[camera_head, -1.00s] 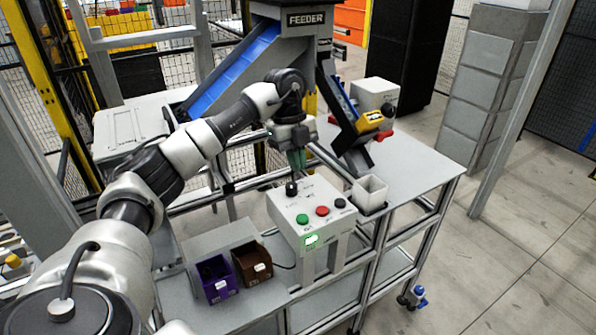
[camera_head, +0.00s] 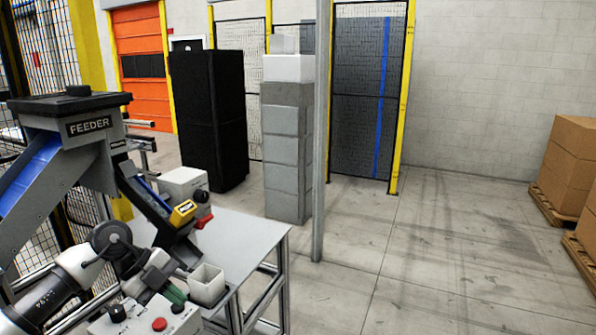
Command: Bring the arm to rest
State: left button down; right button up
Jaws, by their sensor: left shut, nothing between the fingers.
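My left arm comes in from the lower left. Its gripper (camera_head: 174,293) is shut and empty, with greenish fingers just above the back of the control box (camera_head: 150,318). The box shows a black knob (camera_head: 117,313) and a red button (camera_head: 159,324); its lower part is cut off by the frame. A white open-topped cup (camera_head: 206,284) stands on the table just right of the gripper. My right gripper is not in view.
The feeder (camera_head: 90,125) with its blue chute stands behind my arm. The grey table (camera_head: 240,240) ends at a right edge, with open floor (camera_head: 400,280) beyond. A grey post (camera_head: 320,130), stacked blocks (camera_head: 287,150) and pallet boxes (camera_head: 572,165) stand farther off.

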pick_arm(q)
jog(key=s+d+r+n+t+h, duration=0.1)
jog(key=d+r+n+t+h, duration=0.1)
jog(key=d+t+h, duration=0.45)
jog(key=s+d+r+n+t+h, duration=0.1)
jog(key=s+d+r+t+h, duration=0.2)
jog(key=d, duration=0.6)
jog(key=s+a+f+n+t+y, duration=0.25)
jog(key=a+f+n+y, duration=0.25)
jog(key=f+n+y, duration=0.35)
jog(key=s+a+f+n+t+y, duration=0.2)
jog(key=s+a+f+n+y, duration=0.3)
jog(key=n+y, duration=0.55)
jog(key=s+f+n+g+h, duration=0.1)
jog(key=s+f+g, duration=0.45)
jog(key=s, duration=0.45)
jog(key=s+f+n+g+h, duration=0.1)
jog(key=s+f+g, duration=0.45)
jog(key=s, duration=0.35)
notch_tip(320, 180, down, 26)
jog(key=s+g, duration=0.1)
jog(key=s+a+f+g, duration=0.1)
jog(key=s+a+f, duration=0.2)
jog(key=s+f, duration=1.2)
jog(key=shift+s+a+f+m+g, duration=0.2)
jog(key=shift+s+m+g, duration=0.1)
jog(key=shift+s, duration=0.2)
